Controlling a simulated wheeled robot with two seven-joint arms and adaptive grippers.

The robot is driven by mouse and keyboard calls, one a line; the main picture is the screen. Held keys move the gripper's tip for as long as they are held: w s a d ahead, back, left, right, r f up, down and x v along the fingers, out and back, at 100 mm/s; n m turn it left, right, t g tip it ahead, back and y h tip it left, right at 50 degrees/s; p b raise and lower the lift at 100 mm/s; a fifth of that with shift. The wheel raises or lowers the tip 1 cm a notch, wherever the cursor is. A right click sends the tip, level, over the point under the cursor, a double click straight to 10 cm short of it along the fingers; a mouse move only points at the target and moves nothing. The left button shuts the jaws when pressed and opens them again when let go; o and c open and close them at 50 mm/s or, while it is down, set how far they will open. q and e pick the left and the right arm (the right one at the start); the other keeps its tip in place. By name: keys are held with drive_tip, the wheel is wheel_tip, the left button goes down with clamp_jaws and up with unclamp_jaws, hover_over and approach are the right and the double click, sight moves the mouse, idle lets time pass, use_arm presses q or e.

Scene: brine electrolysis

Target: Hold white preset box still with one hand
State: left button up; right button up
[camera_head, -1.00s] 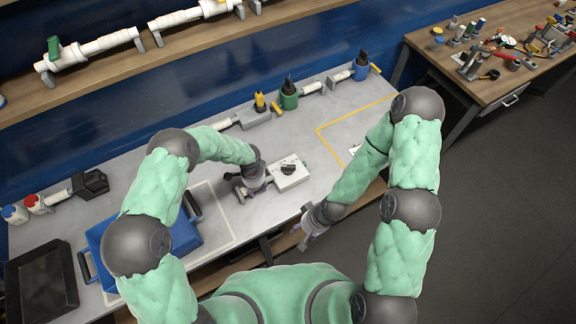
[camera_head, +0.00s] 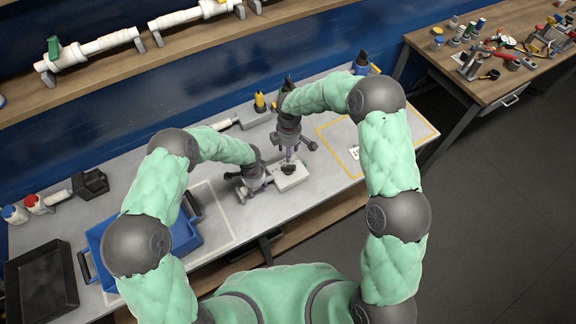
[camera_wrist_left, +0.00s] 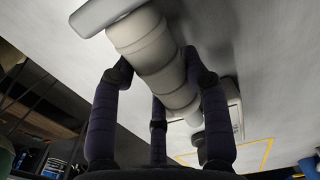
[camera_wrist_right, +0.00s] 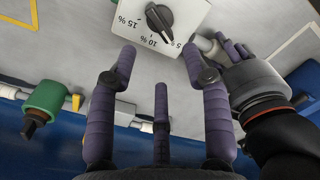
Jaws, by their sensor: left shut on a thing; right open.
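The white preset box (camera_head: 292,180) lies on the grey bench; the right wrist view shows its face (camera_wrist_right: 185,15) with a black dial (camera_wrist_right: 160,20) and percent marks. My left gripper (camera_head: 258,187) is left of the box, its fingers shut around a pale cylindrical fitting (camera_wrist_left: 160,60) beside it. Whether the fitting joins the box is hard to tell. My right gripper (camera_wrist_right: 165,70) is open and empty, pointing down over the box near the dial. In the head view the right hand (camera_head: 289,150) partly covers the box.
A blue tray (camera_head: 190,238) stands at left, beside a black tray (camera_head: 42,285). The yellow-marked area (camera_head: 325,140) at right is mostly clear.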

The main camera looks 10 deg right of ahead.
sight(288, 168)
drive_tip(key=shift+w+f, duration=0.2)
drive_tip(key=shift+f, duration=5.6)
drive_tip(key=shift+c, duration=0.3)
clamp_jaws()
